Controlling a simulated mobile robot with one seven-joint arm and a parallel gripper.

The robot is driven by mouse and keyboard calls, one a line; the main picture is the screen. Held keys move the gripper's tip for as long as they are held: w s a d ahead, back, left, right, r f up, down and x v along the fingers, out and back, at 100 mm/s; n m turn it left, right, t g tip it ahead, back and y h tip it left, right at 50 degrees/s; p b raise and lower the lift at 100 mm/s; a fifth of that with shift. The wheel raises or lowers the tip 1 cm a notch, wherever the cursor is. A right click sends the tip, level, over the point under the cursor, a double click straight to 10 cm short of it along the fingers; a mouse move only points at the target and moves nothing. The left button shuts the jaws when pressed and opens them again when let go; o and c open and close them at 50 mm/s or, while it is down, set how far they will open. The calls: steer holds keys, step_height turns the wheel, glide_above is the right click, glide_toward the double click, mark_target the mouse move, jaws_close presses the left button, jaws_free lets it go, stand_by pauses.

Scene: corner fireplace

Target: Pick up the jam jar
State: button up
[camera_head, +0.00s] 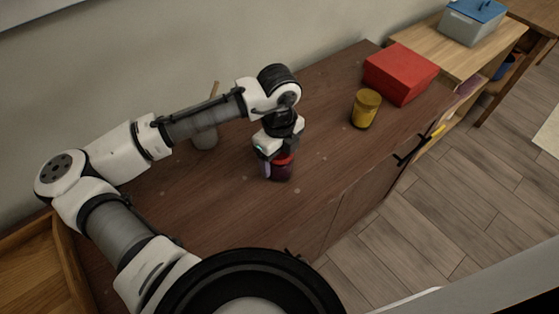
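The jam jar (281,172) is a small dark purple-red jar with a red lid. It stands on the brown wooden cabinet top, near the middle of the view. My gripper (276,163) is directly above it and points down, with a finger reaching down along the jar's left side. The upper part of the jar is partly hidden by my gripper. Whether the fingers press on the jar cannot be made out.
A yellow jar (366,108) and a red box (400,73) stand to the right on the cabinet top (225,215). A grey pot (204,137) with a stick in it stands behind my arm near the wall. A blue-lidded bin (472,22) is on the shelf at the far right.

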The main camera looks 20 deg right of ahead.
steer(key=c, duration=0.8)
steer(key=shift+r, duration=0.1)
steer(key=shift+c, duration=0.2)
